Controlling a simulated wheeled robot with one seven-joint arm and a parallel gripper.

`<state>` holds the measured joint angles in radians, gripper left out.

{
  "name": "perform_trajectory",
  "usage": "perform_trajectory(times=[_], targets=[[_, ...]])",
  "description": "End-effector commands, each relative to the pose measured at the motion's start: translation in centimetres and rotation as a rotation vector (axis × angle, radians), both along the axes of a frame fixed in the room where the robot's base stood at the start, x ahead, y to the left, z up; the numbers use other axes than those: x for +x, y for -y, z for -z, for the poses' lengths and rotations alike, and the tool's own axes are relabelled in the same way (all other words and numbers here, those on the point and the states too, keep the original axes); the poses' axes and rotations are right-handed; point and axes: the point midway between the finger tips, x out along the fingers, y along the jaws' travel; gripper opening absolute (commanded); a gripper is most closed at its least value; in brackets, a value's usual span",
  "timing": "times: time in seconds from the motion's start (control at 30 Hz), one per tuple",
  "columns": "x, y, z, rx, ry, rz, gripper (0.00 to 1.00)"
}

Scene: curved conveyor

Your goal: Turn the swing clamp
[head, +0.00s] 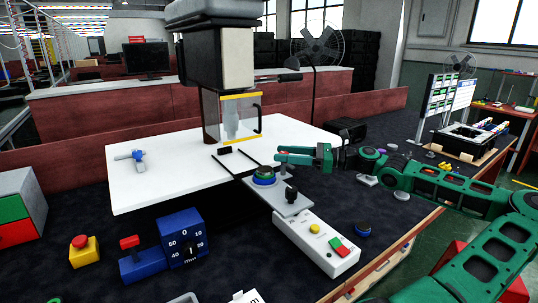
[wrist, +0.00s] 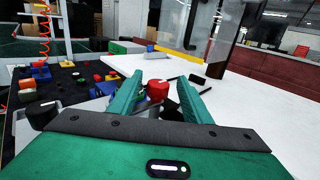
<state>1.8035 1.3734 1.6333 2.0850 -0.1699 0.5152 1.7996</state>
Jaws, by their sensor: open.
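A small blue and grey fixture with an arm (head: 137,157), which looks like the swing clamp, sits on the left part of the white table. It shows small and far off in the wrist view (wrist: 155,54). My gripper (head: 281,155) is to its right, well apart from it, with its fingers pointing left. In the wrist view my gripper (wrist: 160,80) is open. A red round knob (wrist: 157,91) shows between the fingertips, with no clear contact.
The white table (head: 150,192) carries a machine with a clear guard (head: 240,115). Close to my gripper stands a round green and blue part (head: 264,177). In front are a button box (head: 318,240), a blue timer (head: 183,238) and a yellow stop button (head: 84,251). The table's left part is mostly clear.

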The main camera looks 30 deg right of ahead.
Motion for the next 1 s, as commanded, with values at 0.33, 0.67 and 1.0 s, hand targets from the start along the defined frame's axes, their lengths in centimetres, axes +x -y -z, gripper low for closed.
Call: perform_trajectory(times=[0.33, 0.67, 1.0], targets=[[2.9, -3.2, 0.0, 0.000, 0.001, -0.002, 0.44], [3.2, -3.5, 0.0, -0.001, 0.001, -0.001, 0.44], [3.2, -3.4, 0.0, -0.001, 0.001, 0.001, 0.03]])
